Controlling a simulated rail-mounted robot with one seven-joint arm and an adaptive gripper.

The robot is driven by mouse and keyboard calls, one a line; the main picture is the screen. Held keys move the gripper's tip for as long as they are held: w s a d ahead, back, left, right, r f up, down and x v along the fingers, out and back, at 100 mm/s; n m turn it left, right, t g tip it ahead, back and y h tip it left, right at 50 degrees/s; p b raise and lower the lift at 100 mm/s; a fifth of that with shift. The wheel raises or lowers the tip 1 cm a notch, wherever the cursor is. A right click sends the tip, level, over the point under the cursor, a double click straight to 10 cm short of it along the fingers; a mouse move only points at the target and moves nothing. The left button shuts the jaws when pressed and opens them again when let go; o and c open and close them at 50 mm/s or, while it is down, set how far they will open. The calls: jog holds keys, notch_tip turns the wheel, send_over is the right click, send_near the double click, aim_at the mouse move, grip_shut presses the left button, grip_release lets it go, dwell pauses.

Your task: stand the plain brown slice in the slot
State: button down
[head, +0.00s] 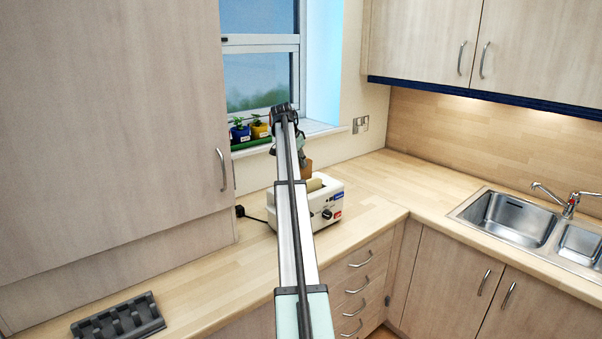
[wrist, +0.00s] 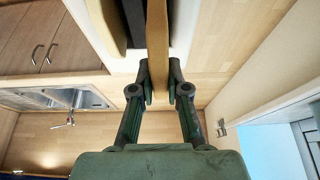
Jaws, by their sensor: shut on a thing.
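The plain brown slice (head: 307,171) is upright above the white toaster (head: 328,207), at its far left end. Part of the slice is hidden behind my arm, and I cannot tell if its lower edge is inside a slot. In the wrist view the slice (wrist: 157,50) shows edge-on between the fingers of my gripper (wrist: 159,92), which is shut on it. The toaster's white body (wrist: 96,22) and a dark slot (wrist: 118,40) lie beyond the fingers. A paler slice-like piece (head: 314,185) shows at the toaster's top in the head view.
A grey slotted rack (head: 118,318) lies on the worktop at the front left. Potted plants (head: 240,131) stand on the windowsill behind. A tall cupboard (head: 110,110) borders the left, and a sink (head: 510,218) is at right. The worktop between toaster and sink is clear.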

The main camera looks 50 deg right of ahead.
jog(key=shift+f+p, duration=0.75)
jog(key=shift+f, duration=2.3)
jog(key=shift+f, duration=0.2)
jog(key=c, duration=1.2)
grip_release()
jog(key=shift+o, duration=0.2)
jog(key=shift+r, duration=0.1)
jog(key=b+v, duration=0.3)
jog(key=v, duration=0.9)
jog(key=shift+r, duration=0.1)
